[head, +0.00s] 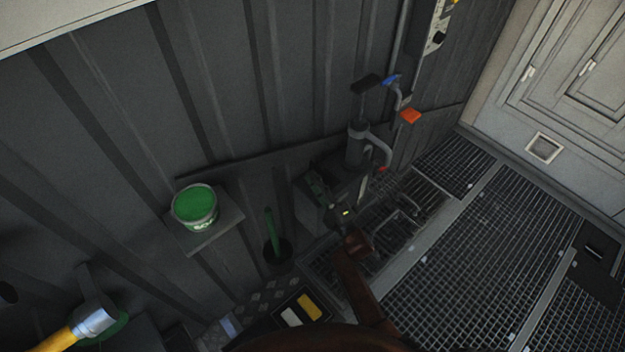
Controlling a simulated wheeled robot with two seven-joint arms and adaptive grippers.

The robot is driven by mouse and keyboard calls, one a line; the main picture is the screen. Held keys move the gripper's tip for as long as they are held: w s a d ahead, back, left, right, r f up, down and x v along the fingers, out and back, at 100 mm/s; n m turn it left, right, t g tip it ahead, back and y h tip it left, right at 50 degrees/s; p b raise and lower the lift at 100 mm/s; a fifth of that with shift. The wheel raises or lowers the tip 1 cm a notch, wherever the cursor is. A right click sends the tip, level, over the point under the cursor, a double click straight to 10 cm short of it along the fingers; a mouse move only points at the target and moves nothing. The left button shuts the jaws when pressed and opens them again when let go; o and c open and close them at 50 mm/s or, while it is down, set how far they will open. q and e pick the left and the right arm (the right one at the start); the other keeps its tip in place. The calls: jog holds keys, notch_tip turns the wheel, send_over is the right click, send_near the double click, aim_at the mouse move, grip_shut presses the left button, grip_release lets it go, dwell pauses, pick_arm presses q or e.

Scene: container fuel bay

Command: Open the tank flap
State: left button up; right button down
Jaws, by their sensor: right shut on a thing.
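A grey tank box (345,185) stands low against the wall, with a dark pump (355,148) on top. A small dark greenish plate at its left side looks like the tank flap (316,188). My right gripper (332,203) reaches up from below on my brown arm and is shut at this plate's edge. Its fingertips are dark and small, so the exact grip is hard to see. How far the flap stands open cannot be told. My left gripper is not in view.
A green stick stands in a dark pot (277,252). A yellow-handled hammer (92,320) is at lower left. An orange piece (410,116) juts out near the pump.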

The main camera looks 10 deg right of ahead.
jog(key=shift+r, duration=0.15)
jog(key=c, duration=1.9)
grip_release()
jog(key=shift+o, duration=0.9)
jog(key=v, duration=1.2)
